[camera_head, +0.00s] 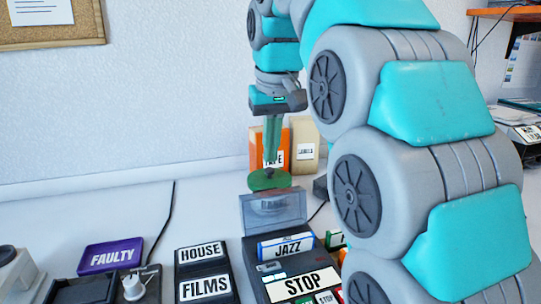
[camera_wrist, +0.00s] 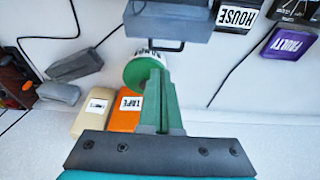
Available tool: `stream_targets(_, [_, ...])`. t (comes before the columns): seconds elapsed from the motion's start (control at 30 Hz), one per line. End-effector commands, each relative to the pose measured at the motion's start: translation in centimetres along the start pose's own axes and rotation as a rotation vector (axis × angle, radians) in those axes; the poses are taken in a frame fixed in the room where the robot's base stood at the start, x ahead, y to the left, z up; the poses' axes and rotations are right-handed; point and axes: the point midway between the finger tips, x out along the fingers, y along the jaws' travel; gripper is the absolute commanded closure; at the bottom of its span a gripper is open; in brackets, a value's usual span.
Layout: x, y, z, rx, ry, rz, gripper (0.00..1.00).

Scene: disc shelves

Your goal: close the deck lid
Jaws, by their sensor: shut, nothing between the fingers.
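The deck (camera_head: 300,285) stands at the lower middle of the head view, with a JAZZ cassette (camera_head: 287,246) and a STOP label on it. Its smoky see-through lid (camera_head: 274,212) is raised at the deck's back edge. In the wrist view, the grey lid (camera_wrist: 170,27) is at the top centre, with a dark bar frame at its edge. My gripper (camera_head: 270,167) points down with its green fingers together and empty. It is above and behind the lid, apart from it as far as I can see. The fingers also show in the wrist view (camera_wrist: 153,75).
A round green-rimmed item (camera_head: 265,181) is below my fingertips. An orange TAPE box (camera_head: 270,140) and a beige box (camera_head: 305,145) stand behind.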

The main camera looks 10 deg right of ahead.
Motion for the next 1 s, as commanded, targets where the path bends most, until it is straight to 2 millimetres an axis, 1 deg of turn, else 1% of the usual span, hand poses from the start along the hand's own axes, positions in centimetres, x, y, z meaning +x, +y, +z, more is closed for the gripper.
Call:
stream_targets(0.03, [1.2,0.1,0.1,0.001,-0.002,0.001,1.0])
stream_targets(0.07, [1.0,0.0,0.1,0.0,-0.003,0.001,1.0])
stream_targets(0.13, [1.6,0.0,0.1,0.0,-0.006,0.0,1.0])
stream_targets(0.6, [6.7,0.0,0.1,0.001,-0.004,0.0,1.0])
stream_targets(0.8, [7.7,0.0,0.0,0.001,-0.002,0.0,1.0])
stream_targets(1.0, [7.9,0.1,0.0,0.001,0.0,0.0,1.0])
